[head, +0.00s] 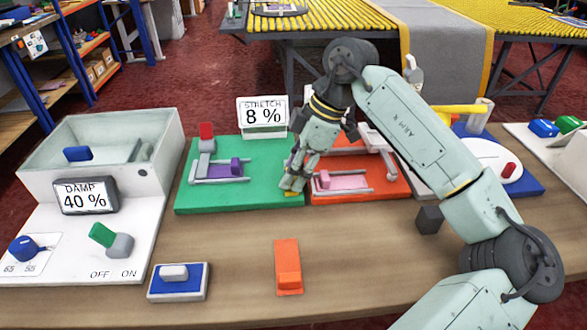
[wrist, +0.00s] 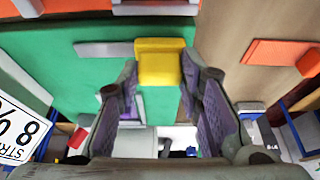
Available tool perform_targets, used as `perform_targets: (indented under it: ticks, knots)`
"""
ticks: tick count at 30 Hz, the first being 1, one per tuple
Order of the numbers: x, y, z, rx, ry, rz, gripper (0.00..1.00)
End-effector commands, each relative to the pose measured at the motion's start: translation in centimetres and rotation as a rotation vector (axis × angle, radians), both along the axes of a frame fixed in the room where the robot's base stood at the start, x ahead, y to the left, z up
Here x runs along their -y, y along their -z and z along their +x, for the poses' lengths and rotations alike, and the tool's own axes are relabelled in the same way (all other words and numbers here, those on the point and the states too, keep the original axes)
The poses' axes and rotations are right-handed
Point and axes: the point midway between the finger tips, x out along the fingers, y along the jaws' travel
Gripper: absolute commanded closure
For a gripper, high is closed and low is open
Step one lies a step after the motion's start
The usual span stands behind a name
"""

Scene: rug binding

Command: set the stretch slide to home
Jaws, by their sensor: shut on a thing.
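The stretch station is a green plate (head: 190,198) with a white display (head: 262,112) reading STRETCH 8 %. On it a grey rail frame (head: 205,181) carries a purple block (head: 236,168). A yellow block (wrist: 158,65) is at the plate's right side; only a sliver shows below my fingers in the head view (head: 291,194). My gripper (head: 294,181) is low over that side, its fingers on either side of the yellow block, shut on it. In the wrist view my fingertips (wrist: 160,72) flank it. The link between yellow block and rail is not clear.
A red-topped lever (head: 206,132) stands at the green plate's back left. An orange plate (head: 385,190) with a pink block (head: 325,179) adjoins on the right. A dark cube (head: 430,219) and an orange piece (head: 288,267) lie nearer. The damp display (head: 85,196) is left.

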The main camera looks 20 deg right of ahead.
Motion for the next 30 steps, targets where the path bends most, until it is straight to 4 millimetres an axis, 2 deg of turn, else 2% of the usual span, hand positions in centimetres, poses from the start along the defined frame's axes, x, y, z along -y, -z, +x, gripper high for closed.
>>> perform_targets:
  ticks: [8,18,20,27,30]
  knots:
    - [0.0,0.0,0.0,0.001,0.0,0.0,1.0]
    - [-0.2,0.0,0.1,0.001,-0.001,-0.001,1.0]
    - [-0.8,0.1,0.3,0.0,-0.002,-0.002,1.0]
    - [-5.2,0.2,1.6,0.002,-0.003,-0.004,1.0]
    - [-6.0,0.1,1.8,0.002,0.0,-0.002,1.0]
